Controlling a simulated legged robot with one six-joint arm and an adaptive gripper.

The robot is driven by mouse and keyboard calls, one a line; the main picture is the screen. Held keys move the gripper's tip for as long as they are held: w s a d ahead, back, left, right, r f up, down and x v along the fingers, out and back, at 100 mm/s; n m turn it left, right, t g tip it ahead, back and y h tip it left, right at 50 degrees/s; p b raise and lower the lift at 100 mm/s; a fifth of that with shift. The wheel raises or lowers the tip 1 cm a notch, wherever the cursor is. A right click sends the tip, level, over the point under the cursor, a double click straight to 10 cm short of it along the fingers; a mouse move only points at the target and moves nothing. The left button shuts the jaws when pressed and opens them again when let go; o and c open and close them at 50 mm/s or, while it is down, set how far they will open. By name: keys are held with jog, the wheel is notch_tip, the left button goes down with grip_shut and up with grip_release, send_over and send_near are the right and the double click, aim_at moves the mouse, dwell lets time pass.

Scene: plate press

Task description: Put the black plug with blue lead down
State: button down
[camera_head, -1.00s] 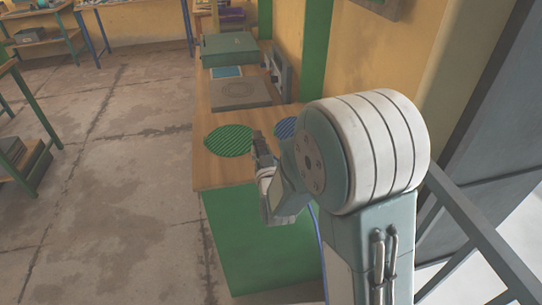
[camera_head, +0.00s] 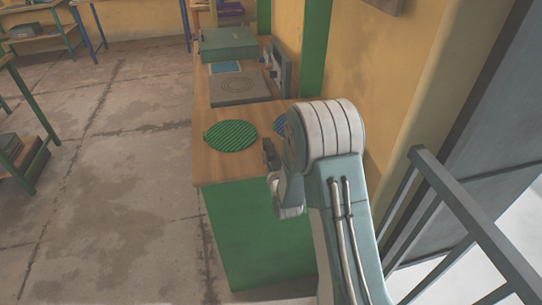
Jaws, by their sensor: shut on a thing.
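My gripper (camera_head: 268,153) is small and dark at the end of my arm, over the right part of the wooden bench top near its front. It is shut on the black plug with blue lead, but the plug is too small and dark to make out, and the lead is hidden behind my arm. A round green striped mat (camera_head: 230,136) lies on the bench just left of the gripper.
The bench (camera_head: 212,172) has a wooden top and green front. Behind the mats are a grey plate with a ring mark (camera_head: 238,88), a blue panel (camera_head: 226,67) and a green box (camera_head: 228,45). A grey railing (camera_head: 460,215) stands at the right.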

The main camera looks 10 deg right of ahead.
jog(key=shift+d, duration=0.15)
jog(key=c, duration=0.9)
grip_release()
jog(key=shift+f, duration=0.1)
jog(key=o, duration=0.5)
jog(key=shift+c, duration=0.2)
